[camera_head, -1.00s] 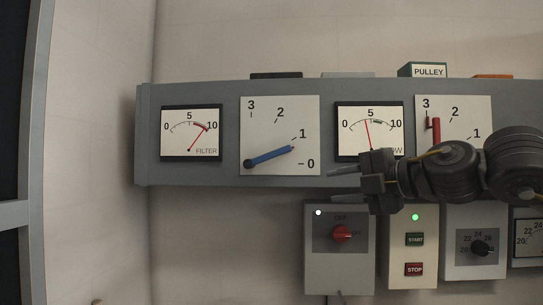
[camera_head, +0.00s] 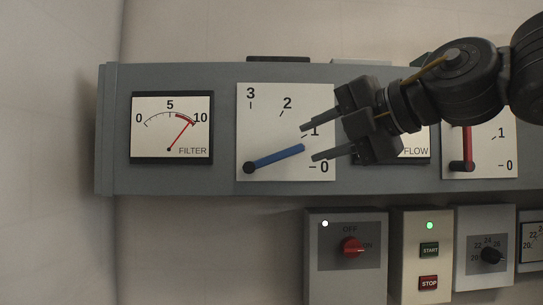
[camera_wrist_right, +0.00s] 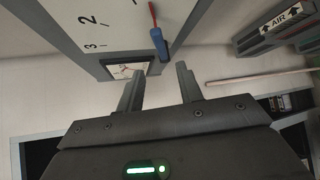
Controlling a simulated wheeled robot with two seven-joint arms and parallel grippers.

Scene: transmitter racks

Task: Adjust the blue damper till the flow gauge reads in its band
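The blue damper lever (camera_head: 275,156) pivots at the lower left of its white 0–3 dial plate (camera_head: 262,115). It points right and slightly up, between the 0 and 1 marks. My right gripper (camera_head: 308,143) is open and empty, its two fingers just right of the lever's tip, around the 1 mark. In the right wrist view the blue lever (camera_wrist_right: 159,43) shows beyond the open fingers (camera_wrist_right: 160,85), apart from them. The flow gauge (camera_head: 416,152) is mostly hidden behind my right gripper; its needle is out of sight. My left gripper is in no frame.
Left is the filter gauge (camera_head: 172,128), its needle pointing near 10. Right is a second dial with a red lever (camera_head: 467,146) pointing up. Below hang a red OFF/ON switch box (camera_head: 346,276), a START/STOP box (camera_head: 427,268) and a knob box (camera_head: 484,275).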

